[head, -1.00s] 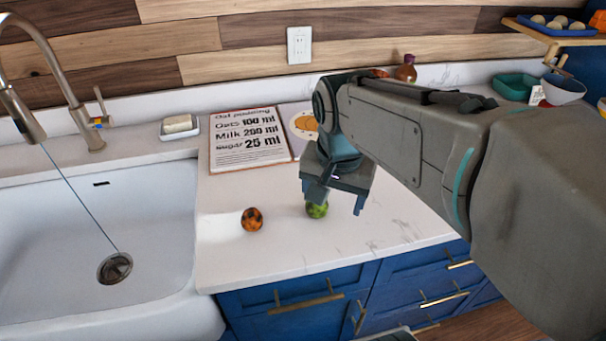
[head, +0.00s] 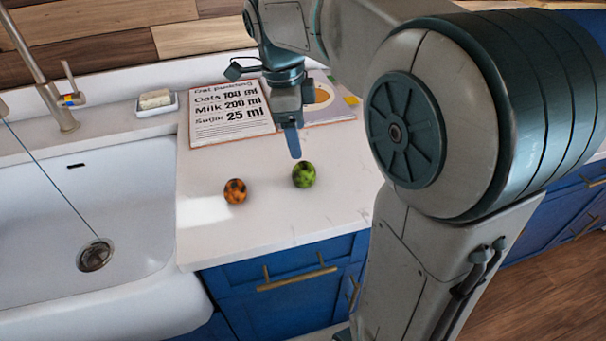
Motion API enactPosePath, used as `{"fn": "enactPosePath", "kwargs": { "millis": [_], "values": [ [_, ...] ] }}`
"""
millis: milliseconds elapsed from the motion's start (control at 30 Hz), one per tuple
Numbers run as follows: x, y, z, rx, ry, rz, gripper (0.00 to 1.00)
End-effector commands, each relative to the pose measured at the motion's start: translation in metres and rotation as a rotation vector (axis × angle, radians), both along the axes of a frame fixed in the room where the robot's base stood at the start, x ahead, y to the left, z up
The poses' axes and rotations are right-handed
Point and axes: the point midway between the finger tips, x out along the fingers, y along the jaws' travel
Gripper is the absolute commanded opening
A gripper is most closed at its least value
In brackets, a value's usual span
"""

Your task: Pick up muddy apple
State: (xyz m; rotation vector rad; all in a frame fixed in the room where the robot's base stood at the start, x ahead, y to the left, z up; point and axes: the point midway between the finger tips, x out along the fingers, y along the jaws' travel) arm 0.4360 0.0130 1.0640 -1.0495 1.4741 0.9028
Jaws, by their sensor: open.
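Two round fruits with dark muddy patches rest on the white counter. One is green (head: 304,174) and the other, to its left, is orange (head: 235,191). Either could be a muddy apple; the green one looks more like an apple. My gripper (head: 293,146) points down just above and behind the green fruit in the picture. It is open and seen nearly edge-on, so one finger mostly hides the other. Nothing shows between the fingers. Neither fruit is held.
A white sink (head: 95,205) with a tap (head: 55,95) is at the left. An open recipe book (head: 228,112) lies behind the fruits, partly hidden by my gripper. A soap dish (head: 157,105) stands by the tap. The counter's front edge is close in front of the fruits.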

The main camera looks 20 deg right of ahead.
Motion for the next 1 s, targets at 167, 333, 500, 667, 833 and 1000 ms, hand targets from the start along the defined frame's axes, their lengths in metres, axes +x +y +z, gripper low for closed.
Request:
{"fn": "enactPosePath", "kwargs": {
  "millis": [167, 333, 500, 667, 833, 1000],
  "values": [
    [-0.002, -0.005, -0.037, 0.000, 0.003, 0.001, 0.72],
    [-0.003, -0.008, -0.054, 0.000, 0.001, 0.002, 0.72],
    [-0.003, -0.009, -0.067, 0.000, 0.003, 0.003, 0.72],
    [-0.002, -0.012, -0.093, -0.001, 0.004, 0.003, 0.72],
    [-0.002, -0.014, -0.107, 0.000, -0.002, 0.003, 0.72],
    [-0.002, -0.014, -0.108, 0.000, -0.003, 0.003, 0.72]
  ]
}}
